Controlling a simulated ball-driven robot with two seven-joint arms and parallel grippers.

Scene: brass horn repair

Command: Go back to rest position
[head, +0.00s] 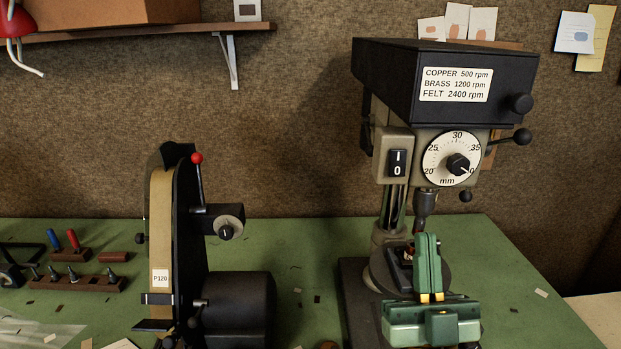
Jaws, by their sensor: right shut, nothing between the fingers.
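My right gripper (427,240) is green and shows at the lower right. Its fingers point up in the picture and are closed together with nothing between them. It appears in front of the base of the drill press (446,85) and hides part of it. I cannot tell how far it is from the press. My left gripper is not in view.
A belt sander (190,240) marked P120 stands left of the drill press on the green bench (305,245). A rack of small tools (75,280) lies at the far left. A shelf (150,33) with a box (100,10) hangs above. Small scraps dot the bench.

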